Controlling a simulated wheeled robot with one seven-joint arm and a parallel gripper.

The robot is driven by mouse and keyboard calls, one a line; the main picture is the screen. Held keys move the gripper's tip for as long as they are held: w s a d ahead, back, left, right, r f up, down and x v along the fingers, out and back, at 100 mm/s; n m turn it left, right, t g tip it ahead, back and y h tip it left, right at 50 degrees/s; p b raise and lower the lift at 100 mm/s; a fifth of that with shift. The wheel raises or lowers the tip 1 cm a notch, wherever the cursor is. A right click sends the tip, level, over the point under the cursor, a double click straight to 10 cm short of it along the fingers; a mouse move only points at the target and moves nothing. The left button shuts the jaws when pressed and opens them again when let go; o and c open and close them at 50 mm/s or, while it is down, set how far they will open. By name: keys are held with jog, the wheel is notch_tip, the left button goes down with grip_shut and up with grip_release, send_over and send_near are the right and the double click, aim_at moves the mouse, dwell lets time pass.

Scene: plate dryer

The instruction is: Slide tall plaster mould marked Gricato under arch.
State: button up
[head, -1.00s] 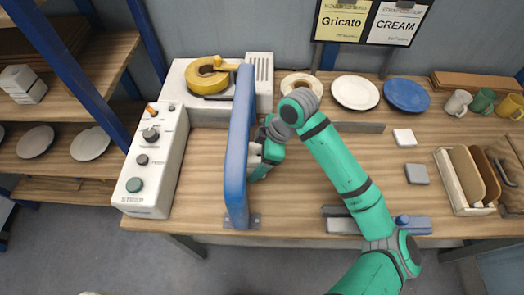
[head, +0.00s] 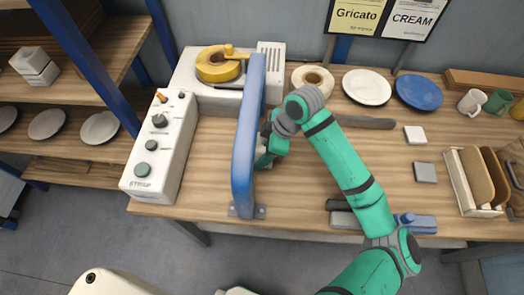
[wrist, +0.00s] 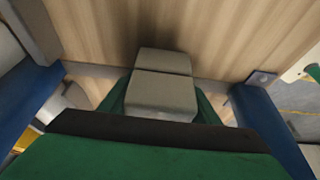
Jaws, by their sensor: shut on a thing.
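The blue arch (head: 247,140) stands across the bench, and its two posts also show left and right in the wrist view (wrist: 264,117). My gripper (head: 266,157) is just right of the arch in the head view, partly behind its beam. In the wrist view, green fingers are shut on a pale grey plaster mould (wrist: 161,90), which sits between the posts. A second pale grey face or block touches its far end; I cannot tell which. The arch hides the mould in the head view, and no marking on it is readable.
A white control box (head: 162,146) stands left of the arch. A white machine with a yellow reel (head: 222,64) is behind it. A sign reading Gricato (head: 355,17) hangs on the wall. Plates, mugs (head: 497,101) and a rack (head: 470,180) stand to the right.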

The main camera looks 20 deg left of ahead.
aim_at(264, 142)
jog(key=shift+a, duration=0.45)
jog(key=shift+s+a, duration=0.35)
jog(key=o, duration=1.6)
jog(key=shift+w, duration=0.1)
jog(key=v, duration=1.1)
jog(key=shift+d+f, duration=0.1)
jog(key=shift+r, duration=1)
